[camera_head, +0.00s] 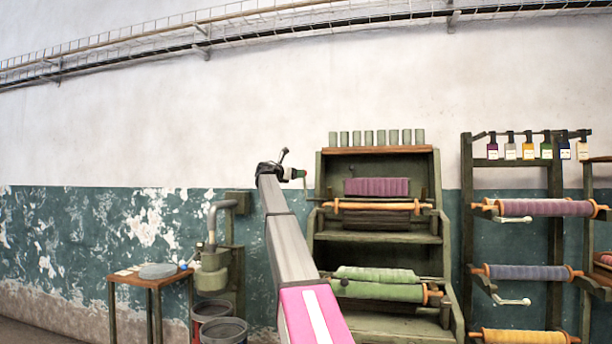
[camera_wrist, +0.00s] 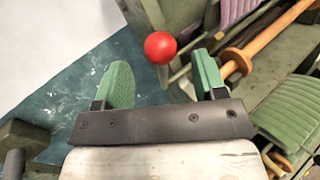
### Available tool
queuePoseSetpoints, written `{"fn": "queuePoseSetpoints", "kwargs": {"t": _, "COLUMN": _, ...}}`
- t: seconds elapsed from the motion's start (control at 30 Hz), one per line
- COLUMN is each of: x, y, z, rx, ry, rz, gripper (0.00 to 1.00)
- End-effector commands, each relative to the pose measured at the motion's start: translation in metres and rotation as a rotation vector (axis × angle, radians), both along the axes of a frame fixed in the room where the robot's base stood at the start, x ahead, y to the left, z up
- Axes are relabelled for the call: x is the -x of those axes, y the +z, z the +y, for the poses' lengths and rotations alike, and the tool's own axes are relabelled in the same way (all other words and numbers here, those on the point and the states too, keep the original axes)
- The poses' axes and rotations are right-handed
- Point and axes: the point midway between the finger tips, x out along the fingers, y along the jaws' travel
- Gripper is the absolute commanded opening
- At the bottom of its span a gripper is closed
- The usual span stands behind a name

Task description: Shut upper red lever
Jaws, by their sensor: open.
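The red lever's round knob (camera_wrist: 160,47) shows in the wrist view, just beyond and between my two green fingertips. My gripper (camera_wrist: 163,75) is open, with one finger to the left of the knob and one to the right, and neither is seen touching it. In the head view my gripper (camera_head: 297,173) is at the upper left side of the green loom-like frame (camera_head: 325,185). The lever's arm is mostly hidden in both views, and I cannot tell its angle.
A wooden roller (camera_wrist: 285,30) and green cloth (camera_wrist: 290,118) lie to the right in the wrist view. A rack with a purple roll (camera_head: 545,207) stands at the right. A small table (camera_head: 128,281) and a green grinder-like machine (camera_head: 212,270) stand at the left.

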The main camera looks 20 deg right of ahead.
Motion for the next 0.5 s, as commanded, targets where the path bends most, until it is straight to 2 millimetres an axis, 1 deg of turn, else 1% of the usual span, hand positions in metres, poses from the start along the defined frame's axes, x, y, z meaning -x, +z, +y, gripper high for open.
{"fn": "queuePoseSetpoints", "kwargs": {"t": 0.03, "x": -0.005, "y": 0.000, "z": -0.010, "rx": 0.000, "ry": -0.001, "rz": 0.000, "gripper": 0.65}}
{"fn": "queuePoseSetpoints", "kwargs": {"t": 0.1, "x": -0.010, "y": 0.001, "z": -0.023, "rx": 0.000, "ry": -0.002, "rz": 0.000, "gripper": 0.65}}
{"fn": "queuePoseSetpoints", "kwargs": {"t": 0.3, "x": -0.021, "y": 0.001, "z": -0.050, "rx": 0.000, "ry": -0.001, "rz": 0.000, "gripper": 0.65}}
{"fn": "queuePoseSetpoints", "kwargs": {"t": 0.4, "x": -0.023, "y": 0.000, "z": -0.056, "rx": -0.001, "ry": -0.001, "rz": -0.001, "gripper": 0.65}}
{"fn": "queuePoseSetpoints", "kwargs": {"t": 0.5, "x": -0.023, "y": 0.000, "z": -0.058, "rx": 0.000, "ry": 0.000, "rz": -0.001, "gripper": 0.65}}
